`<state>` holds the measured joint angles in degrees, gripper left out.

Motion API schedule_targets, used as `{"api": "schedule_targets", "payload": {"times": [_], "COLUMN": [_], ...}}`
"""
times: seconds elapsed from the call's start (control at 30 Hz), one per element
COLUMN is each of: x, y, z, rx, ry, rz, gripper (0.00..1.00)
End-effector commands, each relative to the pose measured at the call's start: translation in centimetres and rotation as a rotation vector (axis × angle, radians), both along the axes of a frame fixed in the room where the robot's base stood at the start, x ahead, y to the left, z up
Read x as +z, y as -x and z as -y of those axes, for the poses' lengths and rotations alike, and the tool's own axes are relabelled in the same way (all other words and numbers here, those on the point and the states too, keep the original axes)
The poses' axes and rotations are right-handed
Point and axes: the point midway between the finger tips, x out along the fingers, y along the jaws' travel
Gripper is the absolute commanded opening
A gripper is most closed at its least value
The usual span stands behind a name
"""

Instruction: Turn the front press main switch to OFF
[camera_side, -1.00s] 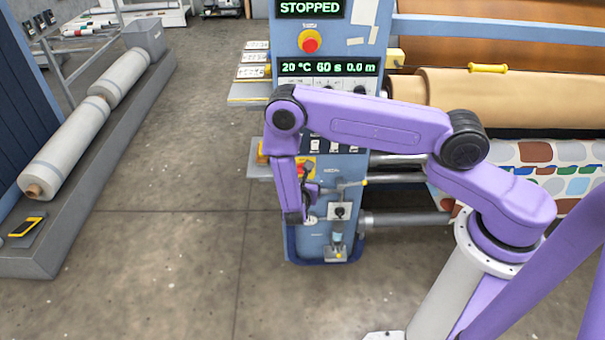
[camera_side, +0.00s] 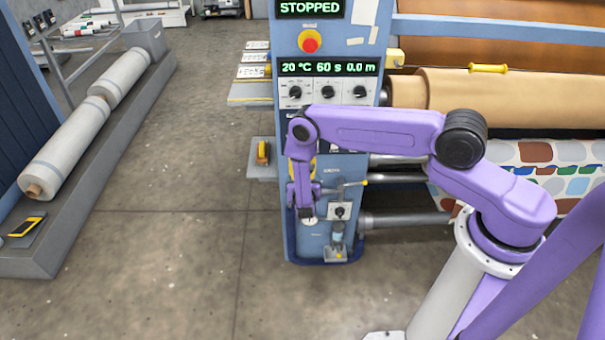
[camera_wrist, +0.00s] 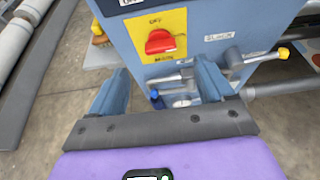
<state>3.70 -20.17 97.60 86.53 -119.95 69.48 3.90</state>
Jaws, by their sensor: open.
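The main switch is a red handle (camera_wrist: 160,42) on a yellow plate (camera_wrist: 172,20) on the blue press front, seen at the top middle of the wrist view. The handle appears to lie roughly sideways. The lettering above and below it is small and hard to read. In the side view my arm mostly hides the switch. My gripper (camera_wrist: 160,88) is open and empty. Its two fingers point toward the panel, with the handle beyond and above the gap between them, apart from it. In the side view my gripper (camera_side: 306,205) hangs in front of the lower press column.
A lever with a yellow tip (camera_wrist: 283,53) sticks out right of the switch. A gauge (camera_wrist: 181,101) sits below. Several black knobs (camera_side: 327,91) line the panel under the display. Rolls (camera_side: 70,148) lie on a plinth at left; the floor between is clear.

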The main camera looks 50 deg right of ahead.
Motion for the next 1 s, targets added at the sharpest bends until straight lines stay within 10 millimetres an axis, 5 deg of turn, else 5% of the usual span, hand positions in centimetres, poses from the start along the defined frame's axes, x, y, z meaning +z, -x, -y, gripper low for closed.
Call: {"api": "schedule_targets", "payload": {"times": [0.4,0.93,1.0], "x": [-2.3,-2.8,-2.8], "y": [-3.9,-4.8,-4.8], "z": [3.9,4.8,4.8], "rx": [-0.001,0.0,0.0], "ry": [-0.001,0.001,0.001], "rz": [0.002,0.0,0.0], "gripper": [0.81,0.81,0.65]}}
